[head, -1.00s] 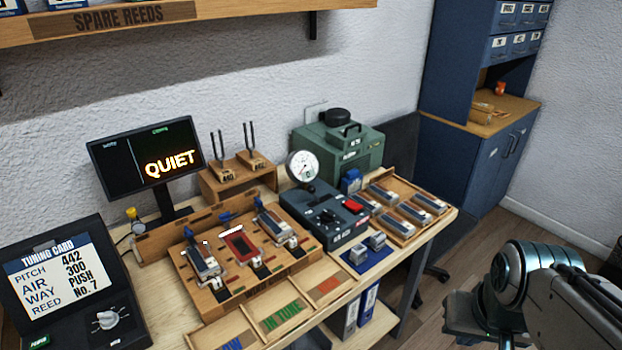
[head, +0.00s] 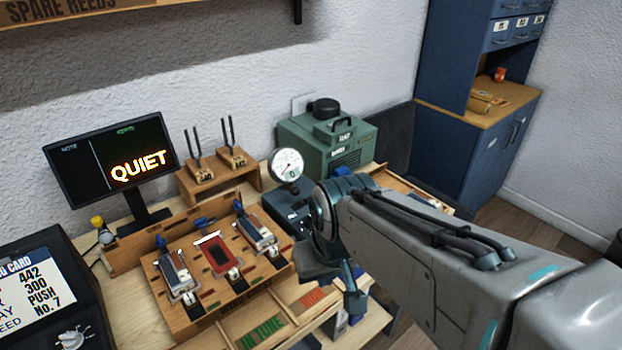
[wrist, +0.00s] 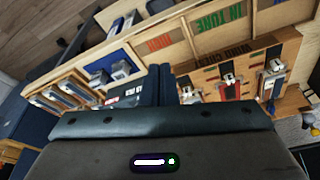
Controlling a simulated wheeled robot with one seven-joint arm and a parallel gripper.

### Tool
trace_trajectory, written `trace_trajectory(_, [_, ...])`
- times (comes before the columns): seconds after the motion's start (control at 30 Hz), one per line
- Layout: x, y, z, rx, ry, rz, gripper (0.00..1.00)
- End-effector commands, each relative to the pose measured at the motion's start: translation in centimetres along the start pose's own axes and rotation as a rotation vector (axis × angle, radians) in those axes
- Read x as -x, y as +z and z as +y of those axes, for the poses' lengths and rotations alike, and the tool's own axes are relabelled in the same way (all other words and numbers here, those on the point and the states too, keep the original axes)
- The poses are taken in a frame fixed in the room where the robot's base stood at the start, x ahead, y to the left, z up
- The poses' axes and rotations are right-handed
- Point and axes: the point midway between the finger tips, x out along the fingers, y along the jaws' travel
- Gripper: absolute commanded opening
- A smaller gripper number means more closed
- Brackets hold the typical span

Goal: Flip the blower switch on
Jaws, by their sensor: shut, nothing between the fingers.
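The dark control box (head: 280,208) stands on the bench below the round gauge, and my arm covers most of it in the head view. Part of it shows in the wrist view (wrist: 150,90), above my gripper's dark housing. The red rocker seen on this box earlier is hidden now, so its position cannot be told. The green blower unit (head: 315,148) stands behind the box against the wall. My gripper (head: 354,298) is shut and empty, pointing down over the front of the bench near the box.
A wooden reed stand (head: 190,318) with several reeds lies left of my gripper. The labelled tray (head: 283,338) is below it. A gauge (head: 286,165), tuning forks (head: 228,140) and a screen reading QUIET (head: 110,165) stand behind. A reed tray (wrist: 75,90) lies beyond the box.

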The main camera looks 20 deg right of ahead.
Motion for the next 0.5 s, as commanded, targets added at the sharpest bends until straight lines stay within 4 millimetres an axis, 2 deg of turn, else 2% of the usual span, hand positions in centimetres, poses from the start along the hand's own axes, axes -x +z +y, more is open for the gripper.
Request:
trace_trajectory(0.27, [0.2,-0.4,0.1,0.019,0.002,-0.004,0.00])
trace_trajectory(0.37, [0.7,-1.8,0.1,0.098,0.009,-0.019,0.00])
trace_trajectory(0.5, [1.9,-5.7,1.1,0.320,0.022,-0.067,0.00])
